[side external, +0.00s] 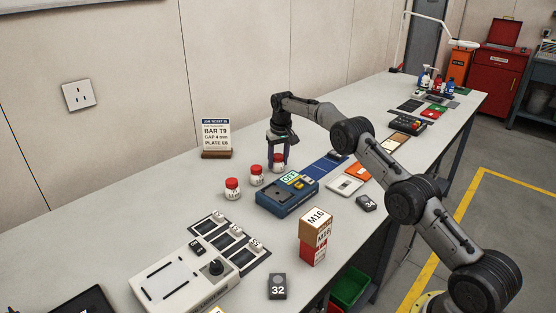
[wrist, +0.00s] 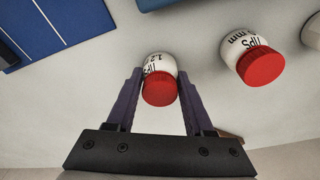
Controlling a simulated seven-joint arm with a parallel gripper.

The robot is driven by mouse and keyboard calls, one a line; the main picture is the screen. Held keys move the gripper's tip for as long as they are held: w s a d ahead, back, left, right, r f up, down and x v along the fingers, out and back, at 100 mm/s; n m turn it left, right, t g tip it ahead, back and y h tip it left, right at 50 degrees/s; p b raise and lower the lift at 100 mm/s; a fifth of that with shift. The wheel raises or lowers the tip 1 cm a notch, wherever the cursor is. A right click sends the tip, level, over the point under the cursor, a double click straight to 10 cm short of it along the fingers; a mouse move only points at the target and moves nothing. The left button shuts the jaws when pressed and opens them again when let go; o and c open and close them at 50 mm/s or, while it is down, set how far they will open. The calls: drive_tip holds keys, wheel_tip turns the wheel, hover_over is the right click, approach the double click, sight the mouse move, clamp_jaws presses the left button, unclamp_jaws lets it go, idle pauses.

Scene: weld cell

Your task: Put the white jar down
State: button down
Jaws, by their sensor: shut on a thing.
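A white jar with a red lid (wrist: 158,80) is between the fingers of my gripper (wrist: 160,95) in the wrist view, and the fingers are shut on it. The lid faces the camera and part of the label shows "1.2". In the side external view the held jar (side external: 278,161) is at my gripper (side external: 278,160), low at the bench. I cannot tell whether its base touches the bench top (side external: 150,225). Two similar white jars with red lids, one (side external: 257,176) close by and one (side external: 232,190) further left, stand in a row with it.
A blue device (side external: 287,192) lies in front of the held jar. A blue mat (side external: 327,167) lies to its right. A sign on a wooden stand (side external: 216,140) is behind the jars. Stacked M16 boxes (side external: 314,236) stand near the front edge. Bench left of the jars is clear.

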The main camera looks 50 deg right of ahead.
sight(279, 157)
drive_tip(key=shift+c, duration=1.4)
unclamp_jaws()
drive_tip(key=shift+s+a+r, duration=0.1)
drive_tip(key=shift+s+r, duration=0.1)
drive_tip(key=shift+r, duration=1.1)
drive_tip(key=shift+s+a+r, duration=0.1)
drive_tip(key=shift+s+r, duration=0.05)
drive_tip(key=shift+r, duration=1.2)
drive_tip(key=shift+s+a+r, duration=0.1)
drive_tip(key=shift+s+r, duration=0.1)
drive_tip(key=shift+r, duration=1.1)
